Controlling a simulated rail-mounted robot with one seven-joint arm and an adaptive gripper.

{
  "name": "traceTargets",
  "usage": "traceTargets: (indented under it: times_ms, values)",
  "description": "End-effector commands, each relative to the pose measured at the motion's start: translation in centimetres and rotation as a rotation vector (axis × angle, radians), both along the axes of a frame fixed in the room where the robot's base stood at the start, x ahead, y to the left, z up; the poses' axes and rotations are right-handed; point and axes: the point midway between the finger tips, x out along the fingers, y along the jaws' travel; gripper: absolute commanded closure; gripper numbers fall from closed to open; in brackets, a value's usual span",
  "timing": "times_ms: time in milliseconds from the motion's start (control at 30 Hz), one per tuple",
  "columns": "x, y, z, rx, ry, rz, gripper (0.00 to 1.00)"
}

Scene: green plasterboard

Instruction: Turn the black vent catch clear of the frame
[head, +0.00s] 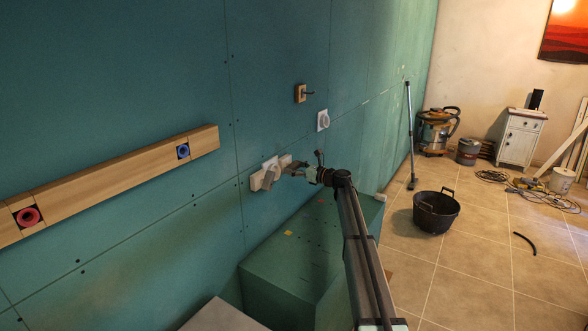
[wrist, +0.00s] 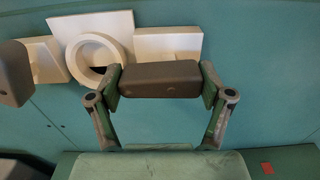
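My gripper (head: 299,168) is at the wall panel, close to the right side of a pale fitting (head: 257,182). In the wrist view my gripper (wrist: 160,82) has its two pads against the ends of a dark grey-brown bar (wrist: 158,79), which looks like the catch. The bar lies level in front of a white plate (wrist: 172,45). A white ring (wrist: 92,58) on a square plate sits left of the bar. The bar's mount is hidden, and I cannot tell whether it overlaps a frame.
A second dark block (wrist: 14,72) is at the wrist view's left edge. A wooden block with a dark lever (head: 301,93) and a white round fitting (head: 323,121) are higher on the wall. A green box (head: 290,255) stands below my gripper. A black tub (head: 436,212) is on the floor.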

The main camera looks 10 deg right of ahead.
Motion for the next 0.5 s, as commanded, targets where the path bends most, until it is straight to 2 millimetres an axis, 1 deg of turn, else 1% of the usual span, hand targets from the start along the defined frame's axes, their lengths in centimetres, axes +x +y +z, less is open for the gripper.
traceTargets:
  times_ms: [267, 500]
  values:
    - [0.05, 0.05, -0.20, -0.017, -0.022, 0.000, 0.56]
    - [0.08, 0.05, -0.63, -0.091, -0.109, 0.000, 0.56]
